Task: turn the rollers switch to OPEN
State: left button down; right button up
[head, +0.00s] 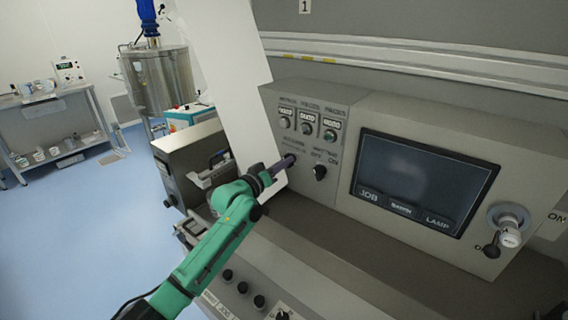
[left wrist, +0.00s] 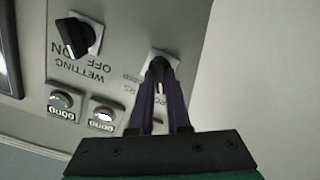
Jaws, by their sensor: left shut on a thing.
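The rollers switch (head: 291,158) is a small dark knob on the grey control panel, left of the wetting switch (head: 320,172). My left gripper (head: 286,163) reaches it from the lower left, its fingers pointing at the panel. In the left wrist view the panel appears upside down, and the two fingers (left wrist: 160,66) are shut on the rollers switch (left wrist: 159,62). The fingers hide much of the knob and part of its label, so I cannot read its setting clearly. The wetting switch (left wrist: 73,37) stands apart beside it. My right gripper is not in view.
Several labelled buttons (head: 308,124) sit above the switches. A dark touch screen (head: 415,180) lies to the right, with a white-and-black knob (head: 510,232) beyond it. A white sheet (head: 228,70) rises close behind my left gripper. More black knobs (head: 243,287) line the lower ledge.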

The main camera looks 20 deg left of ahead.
pick_arm(q)
jog(key=c, duration=0.9)
grip_release()
jog(key=shift+s, duration=0.1)
jog(key=b+v, duration=0.4)
jog(key=v, duration=1)
jog(key=shift+s, duration=0.2)
jog(key=shift+a, duration=0.1)
